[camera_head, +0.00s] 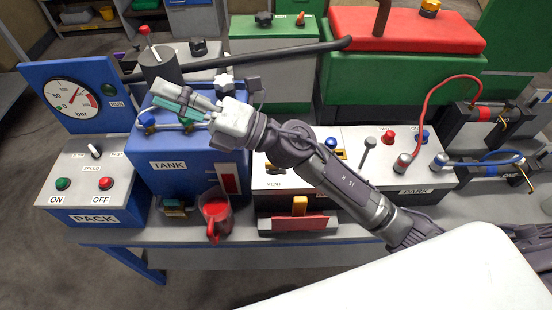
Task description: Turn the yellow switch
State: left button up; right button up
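A small yellow piece (278,168) shows on the VENT box top, partly behind my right arm; I cannot tell which of the two is the switch. My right gripper (172,103) is over the blue TANK box (180,177), left of and behind both yellow parts, fingers pointing left. Teal pads show on its fingers, but their gap is unclear. My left gripper is out of view.
A PACK box (92,218) with a gauge (72,95) behind it stands at left. A dark pipe (285,50) runs behind my gripper.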

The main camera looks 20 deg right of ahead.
jog(key=s+a+f+n+g+h, duration=0.1)
jog(key=s+a+f+n+g, duration=0.2)
jog(key=n+g, duration=0.4)
jog(key=n+g+h, duration=0.2)
jog(key=n+h, duration=0.6)
jog(key=h, duration=1.2)
send_over(276, 166)
notch_tip(276, 166, down, 15)
jog(key=f+p, duration=0.1)
jog(key=f, duration=0.2)
jog(key=f+p, duration=0.1)
jog(key=f, duration=0.3)
jog(key=f+p, duration=0.1)
jog(key=f, duration=0.3)
jog(key=shift+w+d+f, duration=0.1)
jog(key=shift+w+f, duration=0.15)
jog(key=shift+f, duration=0.65)
grip_shut()
